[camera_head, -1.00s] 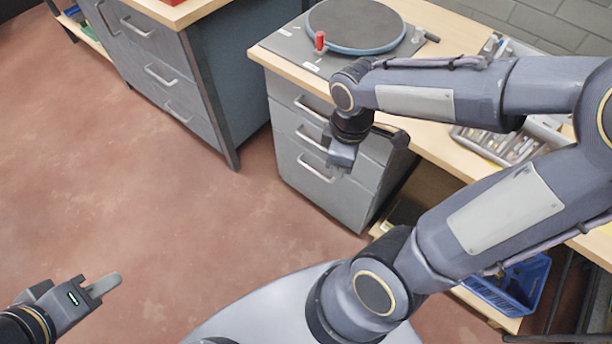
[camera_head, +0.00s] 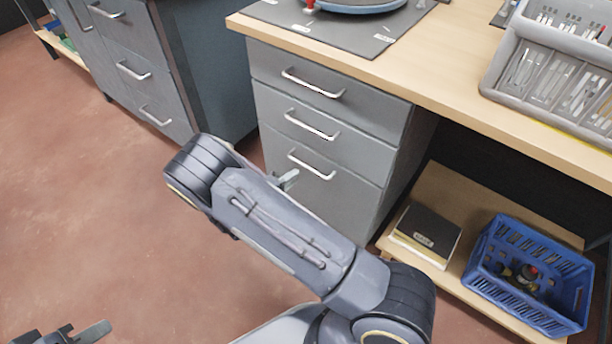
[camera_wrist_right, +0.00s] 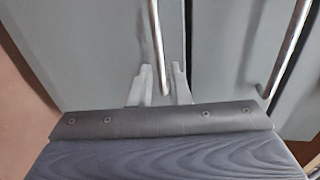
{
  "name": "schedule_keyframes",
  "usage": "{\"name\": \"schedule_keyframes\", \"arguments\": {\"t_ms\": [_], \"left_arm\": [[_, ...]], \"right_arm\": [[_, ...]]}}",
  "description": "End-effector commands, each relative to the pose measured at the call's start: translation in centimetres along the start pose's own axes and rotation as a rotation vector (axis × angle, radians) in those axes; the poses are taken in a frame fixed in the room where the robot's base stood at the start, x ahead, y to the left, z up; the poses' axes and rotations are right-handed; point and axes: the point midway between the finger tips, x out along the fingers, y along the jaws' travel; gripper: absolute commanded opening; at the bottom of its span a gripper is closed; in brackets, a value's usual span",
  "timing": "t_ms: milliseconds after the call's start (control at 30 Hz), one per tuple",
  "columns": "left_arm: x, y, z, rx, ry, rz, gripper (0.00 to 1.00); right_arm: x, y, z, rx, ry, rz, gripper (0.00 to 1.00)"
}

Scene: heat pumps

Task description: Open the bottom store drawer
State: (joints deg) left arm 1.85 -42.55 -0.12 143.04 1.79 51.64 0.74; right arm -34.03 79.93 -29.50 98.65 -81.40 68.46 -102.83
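The grey drawer unit (camera_head: 335,125) under the workbench has three drawers with bar handles, all looking shut. The bottom store drawer (camera_head: 330,200) has a handle (camera_head: 312,166), partly close to my right gripper (camera_head: 288,179). My right arm hides much of that gripper in the head view. In the right wrist view the two fingers of my right gripper (camera_wrist_right: 158,86) are apart, with the end of the bottom handle (camera_wrist_right: 156,45) between them. Contact cannot be told. My left gripper (camera_head: 88,333) is at the bottom left corner, far from the drawers, partly cut off.
Another drawer cabinet (camera_head: 135,70) stands at the left. A blue crate (camera_head: 530,275) and a dark box (camera_head: 428,232) sit on the low shelf right of the drawers. A grey tray (camera_head: 550,75) is on the bench top. The floor (camera_head: 90,210) before the drawers is clear.

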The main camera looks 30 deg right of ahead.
Motion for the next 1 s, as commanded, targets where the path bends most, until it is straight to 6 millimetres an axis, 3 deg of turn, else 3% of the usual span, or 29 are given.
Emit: {"name": "schedule_keyframes", "arguments": {"t_ms": [167,533,933,1000], "left_arm": [[0.6,-0.3,0.3,0.0,0.0,0.0,0.31],[2.0,-0.9,1.0,0.0,0.0,0.0,0.31],[2.1,-1.0,1.1,0.0,0.0,0.0,0.31],[2.1,-1.0,1.1,0.0,0.0,0.0,0.31]], "right_arm": [[1.4,0.5,0.3,-0.027,-0.015,-0.014,0.16],[6.9,0.4,0.3,-0.022,-0.012,-0.011,0.16],[7.8,0.2,0.3,-0.023,-0.014,-0.01,0.16],[7.8,0.2,0.3,-0.023,-0.014,-0.01,0.07]]}}
